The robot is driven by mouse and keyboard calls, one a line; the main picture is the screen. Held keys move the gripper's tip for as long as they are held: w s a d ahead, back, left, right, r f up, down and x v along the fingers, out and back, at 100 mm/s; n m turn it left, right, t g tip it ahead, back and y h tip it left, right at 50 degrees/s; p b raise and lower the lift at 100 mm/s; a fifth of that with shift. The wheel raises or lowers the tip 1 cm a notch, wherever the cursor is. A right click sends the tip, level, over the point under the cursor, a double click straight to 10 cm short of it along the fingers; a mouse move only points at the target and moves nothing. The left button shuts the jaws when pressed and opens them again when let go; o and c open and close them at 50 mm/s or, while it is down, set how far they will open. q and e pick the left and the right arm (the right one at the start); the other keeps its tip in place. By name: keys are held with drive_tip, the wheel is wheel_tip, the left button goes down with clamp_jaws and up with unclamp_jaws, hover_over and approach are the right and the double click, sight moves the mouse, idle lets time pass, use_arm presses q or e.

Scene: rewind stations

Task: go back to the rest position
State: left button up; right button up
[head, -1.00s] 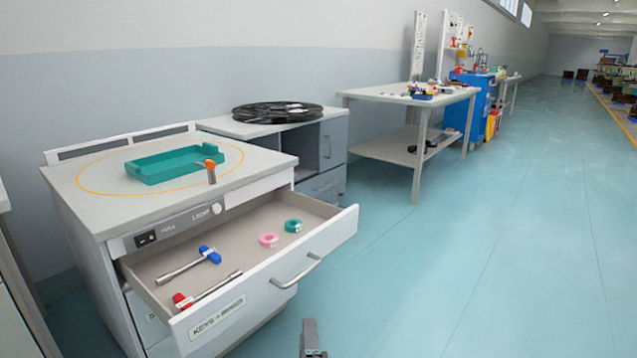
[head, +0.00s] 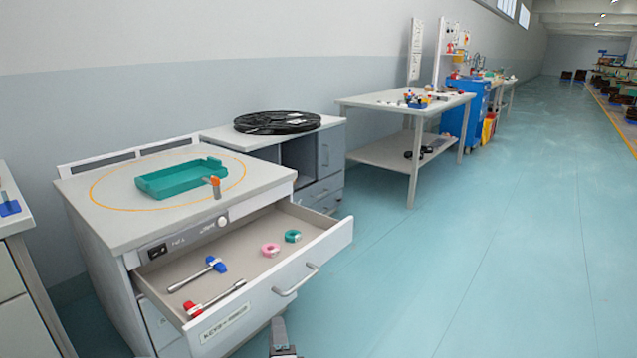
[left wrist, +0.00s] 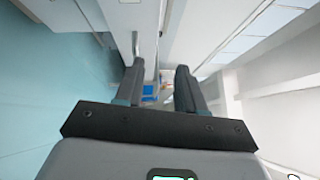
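My left gripper (head: 283,340) shows at the bottom edge of the head view, below the front of the open drawer (head: 268,294). In the left wrist view its two dark fingers (left wrist: 160,82) stand apart with nothing between them, so it is open and empty. My right gripper is in neither view.
The drawer juts from a grey cabinet (head: 108,222) and holds a blue-headed tool (head: 198,274), a red-ended tool (head: 215,299), a pink ring (head: 270,250) and a green ring (head: 292,236). A teal tray (head: 180,179) sits on top. Floor (head: 480,240) to the right is clear.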

use_arm(q)
drive_tip(key=s+a+r+n+g+p, duration=0.1)
drive_tip(key=s+a+r+g+p, duration=0.15)
drive_tip(key=a+p, duration=0.4)
drive_tip(key=s+a+r+n+g+p, duration=0.1)
drive_tip(key=a+r+g+p, duration=0.2)
drive_tip(key=p, duration=0.7)
drive_tip(key=s+d+f+n+g+h+p, duration=0.1)
drive_tip(key=s+d+n+g+h+p, duration=0.1)
drive_tip(key=s, duration=0.7)
drive_tip(key=s+d+f+n+g+h+p, duration=0.1)
drive_tip(key=s+d+n+g+h+p, duration=0.1)
drive_tip(key=s+n+g, duration=0.4)
drive_tip(key=s+d+f+n+g+h+p, duration=0.1)
drive_tip(key=s+n+g+h+p, duration=0.3)
drive_tip(key=s+n, duration=0.5)
drive_tip(key=s+d+p, duration=0.1)
drive_tip(key=s+p, duration=0.1)
drive_tip(key=s, duration=0.3)
drive_tip(key=shift+s+d+f+g, duration=0.15)
drive_tip(key=shift+f+g, duration=0.05)
drive_tip(key=shift+g, duration=0.15)
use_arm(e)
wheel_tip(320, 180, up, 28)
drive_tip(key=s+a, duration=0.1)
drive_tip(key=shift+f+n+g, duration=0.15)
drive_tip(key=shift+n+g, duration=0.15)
